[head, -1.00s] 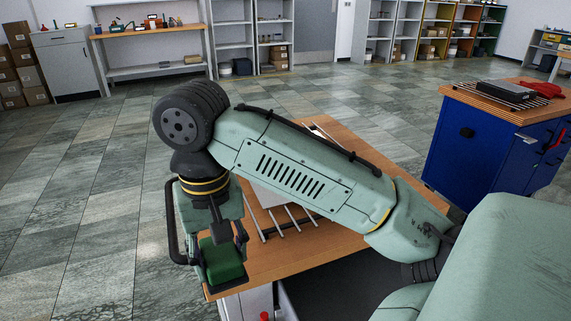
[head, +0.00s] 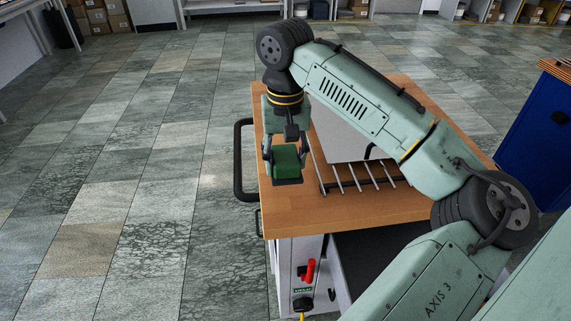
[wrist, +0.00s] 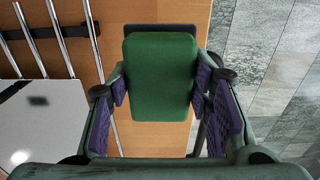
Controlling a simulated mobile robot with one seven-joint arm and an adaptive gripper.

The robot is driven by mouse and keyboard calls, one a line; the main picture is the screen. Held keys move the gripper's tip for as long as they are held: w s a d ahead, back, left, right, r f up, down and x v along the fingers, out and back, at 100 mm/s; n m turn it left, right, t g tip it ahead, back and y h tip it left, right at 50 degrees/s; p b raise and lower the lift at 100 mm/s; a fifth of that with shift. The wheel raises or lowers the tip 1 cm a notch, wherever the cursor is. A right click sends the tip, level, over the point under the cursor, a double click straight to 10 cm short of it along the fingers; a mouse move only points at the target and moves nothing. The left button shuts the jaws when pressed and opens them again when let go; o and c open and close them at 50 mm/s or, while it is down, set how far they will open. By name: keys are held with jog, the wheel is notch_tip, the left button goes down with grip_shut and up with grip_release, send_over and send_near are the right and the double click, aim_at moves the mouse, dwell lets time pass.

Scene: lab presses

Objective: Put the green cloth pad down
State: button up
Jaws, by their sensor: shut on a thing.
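The green cloth pad (head: 286,160) is held in my gripper (head: 286,165), over the left edge area of the wooden tabletop (head: 400,207). In the wrist view the pad (wrist: 160,78) sits between my gripper's two purple-lined fingers (wrist: 161,90), with wood below and a dark flat piece showing behind its far end. Whether the pad touches the tabletop or hangs above it I cannot tell.
A rack of metal rods (head: 359,184) with a pale flat box (head: 338,130) lies just right of the pad. A black handle (head: 240,160) sticks out at the table's left. A red handle (head: 309,271) is on its front. Bare wood lies in front of the rack.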

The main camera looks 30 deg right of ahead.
aim_at(285, 155)
jog(key=shift+w+d+f+p, duration=0.15)
jog(key=shift+f+p, duration=0.1)
jog(key=shift+f, duration=0.65)
jog(key=shift+w+a+f+p, duration=0.1)
jog(key=shift+f+p, duration=0.1)
jog(key=shift+f, duration=0.7)
jog(key=shift+f, duration=0.15)
jog(key=o, duration=1.2)
jog(key=shift+f, duration=0.1)
notch_tip(285, 155, up, 13)
jog(key=shift+f+b, duration=0.2)
jog(key=shift+b, duration=0.3)
